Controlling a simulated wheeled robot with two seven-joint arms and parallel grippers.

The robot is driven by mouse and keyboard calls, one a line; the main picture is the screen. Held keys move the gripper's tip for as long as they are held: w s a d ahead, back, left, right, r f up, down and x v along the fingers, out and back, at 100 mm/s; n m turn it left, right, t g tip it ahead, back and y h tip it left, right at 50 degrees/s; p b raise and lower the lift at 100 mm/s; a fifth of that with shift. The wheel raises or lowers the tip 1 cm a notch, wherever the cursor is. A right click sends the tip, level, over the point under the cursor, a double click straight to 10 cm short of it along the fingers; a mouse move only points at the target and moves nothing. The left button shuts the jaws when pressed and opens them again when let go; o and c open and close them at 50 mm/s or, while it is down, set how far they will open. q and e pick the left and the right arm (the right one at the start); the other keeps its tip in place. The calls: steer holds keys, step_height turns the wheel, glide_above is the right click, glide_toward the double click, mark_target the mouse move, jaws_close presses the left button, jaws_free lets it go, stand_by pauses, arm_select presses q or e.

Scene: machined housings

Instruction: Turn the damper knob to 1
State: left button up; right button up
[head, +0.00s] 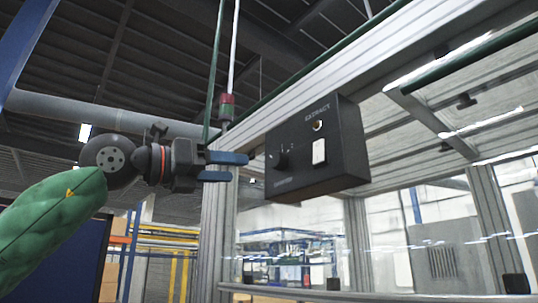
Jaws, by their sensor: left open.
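The black control box (335,152) is mounted on the aluminium frame, with the word EXTRACT at its top. The damper knob (281,160) is a dark round knob on the left of its face, with small marks around it, 1 and 2 at its upper right. Its exact pointer direction is too small to tell. My left gripper (242,166) is open and empty, with its blue fingers just left of the box, apart from the knob in the picture. My right gripper is out of view.
A white rocker switch (319,152) and a small round lamp (318,126) sit right of the knob. An aluminium post (215,235) stands behind my left gripper. A red-topped signal light (227,106) stands above it. Clear panels lie below the box.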

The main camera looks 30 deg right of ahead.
mark_target(274, 160)
arm_select(q)
steer(key=d+r+p, duration=0.1)
steer(key=d, duration=0.1)
steer(key=d+r+t+y+p, duration=0.1)
steer(key=d, duration=0.2)
steer(key=s+d+r+t+p, duration=0.1)
steer(key=d+p, duration=0.1)
steer(key=shift+s+d+r+y, duration=0.1)
steer(key=shift+d+r+y, duration=0.2)
steer(key=shift+r, duration=0.1)
steer(key=shift+d+f+p, duration=0.15)
steer(key=shift+d+p, duration=0.2)
steer(key=shift+d, duration=0.4)
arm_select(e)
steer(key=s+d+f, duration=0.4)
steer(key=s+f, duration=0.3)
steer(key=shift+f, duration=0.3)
arm_select(q)
steer(key=c, duration=1)
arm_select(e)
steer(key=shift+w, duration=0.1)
